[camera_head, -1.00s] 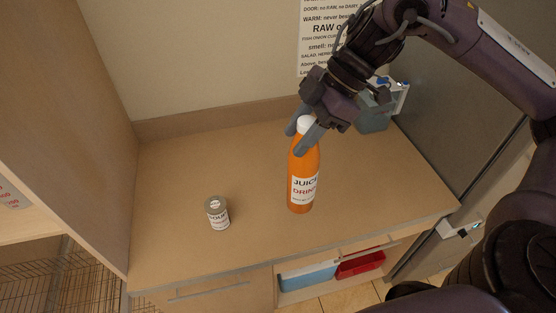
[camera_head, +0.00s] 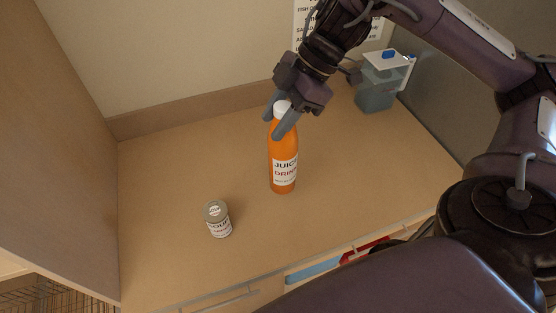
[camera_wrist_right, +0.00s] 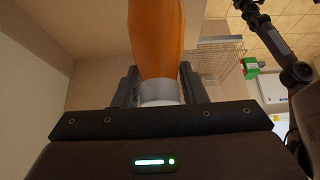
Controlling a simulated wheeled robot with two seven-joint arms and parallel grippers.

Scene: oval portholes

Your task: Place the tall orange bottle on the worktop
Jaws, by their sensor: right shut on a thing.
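In the right wrist view the orange body (camera_wrist_right: 156,38) extends away between the two dark fingers. My left gripper is not in view.
A clear lidded container (camera_head: 377,92) stands at the back right. A wooden side panel (camera_head: 60,150) bounds the left. Worktop around the bottle is clear.

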